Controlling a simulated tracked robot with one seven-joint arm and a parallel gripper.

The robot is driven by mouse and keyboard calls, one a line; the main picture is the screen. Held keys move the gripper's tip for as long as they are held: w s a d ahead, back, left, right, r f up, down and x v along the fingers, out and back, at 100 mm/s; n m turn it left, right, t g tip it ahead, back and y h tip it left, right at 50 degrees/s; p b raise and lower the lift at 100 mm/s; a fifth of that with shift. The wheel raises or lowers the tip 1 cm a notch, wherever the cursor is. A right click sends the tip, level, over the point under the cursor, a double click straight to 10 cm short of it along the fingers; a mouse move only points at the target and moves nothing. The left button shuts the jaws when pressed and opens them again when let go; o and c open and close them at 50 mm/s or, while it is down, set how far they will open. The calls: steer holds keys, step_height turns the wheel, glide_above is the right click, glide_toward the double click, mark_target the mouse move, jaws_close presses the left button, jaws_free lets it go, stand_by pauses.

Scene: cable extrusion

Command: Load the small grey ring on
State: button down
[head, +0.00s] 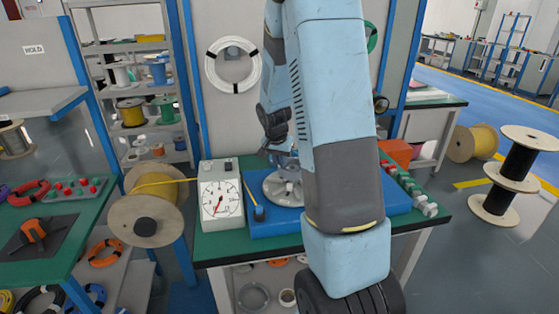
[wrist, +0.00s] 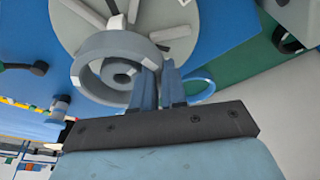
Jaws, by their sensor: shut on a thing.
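The small grey ring (wrist: 110,42) shows in the wrist view, with a darker round hub (wrist: 122,76) seen through its opening. My gripper (wrist: 161,66) is shut on the ring's wall at its right side. Behind the ring is a round grey plate (wrist: 70,22) with several grey bars on its face. In the head view this plate (head: 273,187) lies on the blue base of the bench. My arm hides the ring and most of the gripper there. I cannot tell whether the ring touches the plate.
A white dial gauge box (head: 221,200) stands left of the blue base (head: 262,226) on the green bench. A cable spool (head: 130,212) stands further left. An orange box (head: 396,152) and several grey and green fittings (head: 412,190) line the right side.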

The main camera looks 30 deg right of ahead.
steer(key=shift+f, duration=0.85)
steer(key=c, duration=1.2)
jaws_free()
steer(key=shift+o, duration=0.5)
steer(key=shift+d, duration=0.1)
steer(key=shift+s+f, duration=0.1)
steer(key=shift+d, duration=0.1)
steer(key=shift+r, duration=4.1)
